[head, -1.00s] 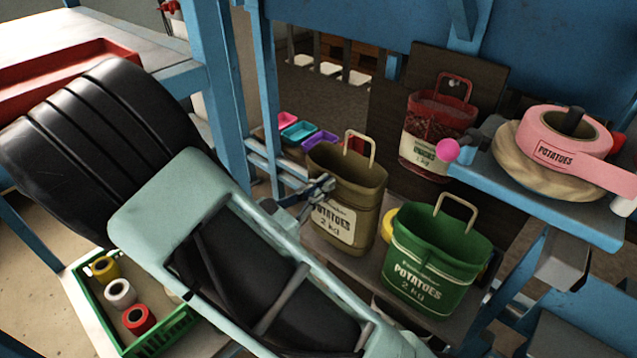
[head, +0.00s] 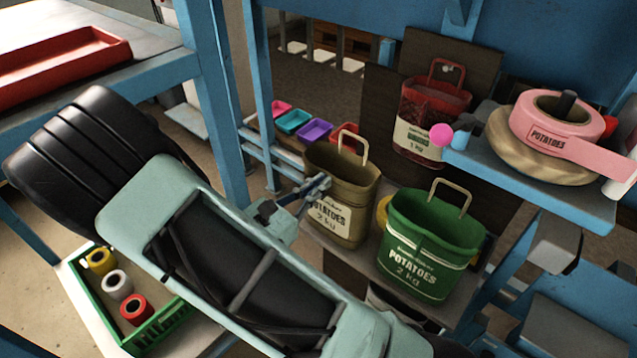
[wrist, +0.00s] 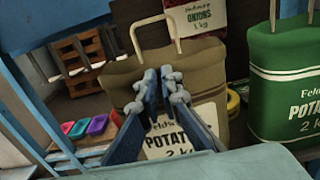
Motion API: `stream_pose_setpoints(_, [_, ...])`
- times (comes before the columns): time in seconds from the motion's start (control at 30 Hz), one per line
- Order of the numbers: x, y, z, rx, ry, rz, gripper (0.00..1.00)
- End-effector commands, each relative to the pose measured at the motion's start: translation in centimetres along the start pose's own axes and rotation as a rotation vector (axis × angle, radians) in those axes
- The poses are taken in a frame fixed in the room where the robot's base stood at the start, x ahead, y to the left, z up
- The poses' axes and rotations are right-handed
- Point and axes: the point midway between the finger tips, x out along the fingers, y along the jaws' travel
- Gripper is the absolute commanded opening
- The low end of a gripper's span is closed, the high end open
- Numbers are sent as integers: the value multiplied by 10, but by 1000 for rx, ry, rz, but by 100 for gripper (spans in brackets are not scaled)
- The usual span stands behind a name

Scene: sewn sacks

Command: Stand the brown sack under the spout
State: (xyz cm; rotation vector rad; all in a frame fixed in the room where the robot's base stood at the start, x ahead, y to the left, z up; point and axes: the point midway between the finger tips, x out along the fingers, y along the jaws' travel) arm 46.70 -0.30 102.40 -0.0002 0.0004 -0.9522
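The brown sack (head: 357,192) stands upright with its mouth open and handle up, left of the green sack (head: 430,262). It also fills the middle of the wrist view (wrist: 212,85), with a white potatoes label. My gripper (head: 324,184) is at the sack's left side in the head view. In the wrist view my gripper's fingertips (wrist: 160,76) are close together against the front of the sack below its rim, and look shut on its cloth. The fingers cover part of the label. Whether the sack's base touches the shelf is hard to see. I cannot make out the spout.
A red onion sack (head: 418,138) hangs behind on a dark board. A blue shelf (head: 585,215) with a pink tape roll (head: 530,125) juts out at right. A blue post (head: 222,110) and small coloured trays (head: 293,121) are at left. The green sack is close on the right.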

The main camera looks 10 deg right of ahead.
Motion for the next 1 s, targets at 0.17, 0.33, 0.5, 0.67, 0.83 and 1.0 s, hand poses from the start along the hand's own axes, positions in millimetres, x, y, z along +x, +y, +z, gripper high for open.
stream_pose_setpoints(0.17, [0,0,0,0,0,0,22])
stream_pose_setpoints(0.33, [0,0,0,0,0,-1,22])
stream_pose_setpoints(0.5, [0,0,-2,0,0,0,22])
stream_pose_setpoints(0.67, [-24,1,-2,1,2,4,22])
stream_pose_setpoints(0.83, [-61,4,-1,1,2,5,22])
stream_pose_setpoints(1.0, [-90,4,1,1,1,3,22])
